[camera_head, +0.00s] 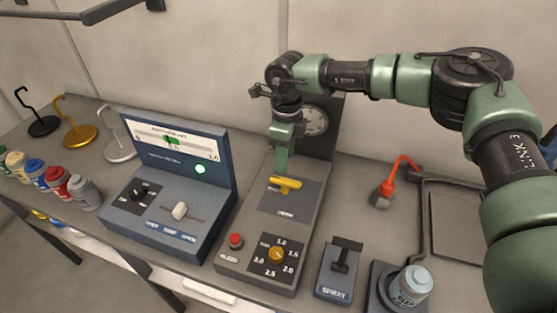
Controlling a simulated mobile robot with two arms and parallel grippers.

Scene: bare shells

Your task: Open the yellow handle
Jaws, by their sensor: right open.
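The yellow handle (286,184) is a short bar on a dark plate in the upper part of a grey control panel (228,262). It lies roughly crosswise on the panel. My right gripper (281,168) points down just above and behind the handle's left part. Its green fingers line up closely, so the gap between them is hard to see. Nothing shows between them, and I cannot tell whether they touch the handle. My left gripper is not in view.
A round gauge (314,121) stands behind my right gripper. A blue console (165,235) is to the left, a spray lever box (341,270) to the right. The grey panel also carries a red button (235,241) and an orange dial (277,254). Several jars and hooks stand far left.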

